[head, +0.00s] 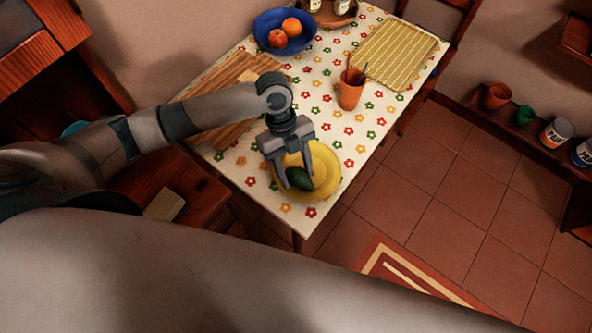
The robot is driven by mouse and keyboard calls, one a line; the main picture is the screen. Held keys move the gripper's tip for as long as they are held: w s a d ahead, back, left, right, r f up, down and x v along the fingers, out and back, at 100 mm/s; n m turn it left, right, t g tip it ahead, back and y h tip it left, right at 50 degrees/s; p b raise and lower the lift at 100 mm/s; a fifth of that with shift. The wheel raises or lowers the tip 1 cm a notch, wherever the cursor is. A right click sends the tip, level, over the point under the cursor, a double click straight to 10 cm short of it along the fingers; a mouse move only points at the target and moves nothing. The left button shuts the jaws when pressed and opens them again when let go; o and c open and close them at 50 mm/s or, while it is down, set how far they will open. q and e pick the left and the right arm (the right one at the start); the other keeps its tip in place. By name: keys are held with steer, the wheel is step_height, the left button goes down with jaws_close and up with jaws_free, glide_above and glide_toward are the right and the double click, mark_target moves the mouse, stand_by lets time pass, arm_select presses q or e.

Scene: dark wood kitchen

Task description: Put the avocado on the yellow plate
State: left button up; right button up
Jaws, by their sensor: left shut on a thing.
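The dark green avocado (299,179) is between the fingertips of my left gripper (298,185), which is shut on it. The yellow plate (325,162) lies near the front corner of the table, and the gripper and avocado are over it. I cannot tell whether the avocado touches the plate. My right gripper is not in view.
The table has a flowered cloth (317,109). On it are a wooden board (220,85), a blue bowl (265,24) with fruit, an orange cup (350,95) with utensils, and a yellow mat (395,53). Pots and cans stand on a shelf at right.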

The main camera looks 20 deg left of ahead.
arm_select(q)
steer(key=shift+f, duration=0.4)
steer(key=shift+f, duration=0.2)
steer(key=o, duration=0.9)
steer(key=shift+c, duration=0.2)
steer(key=shift+r, duration=0.1)
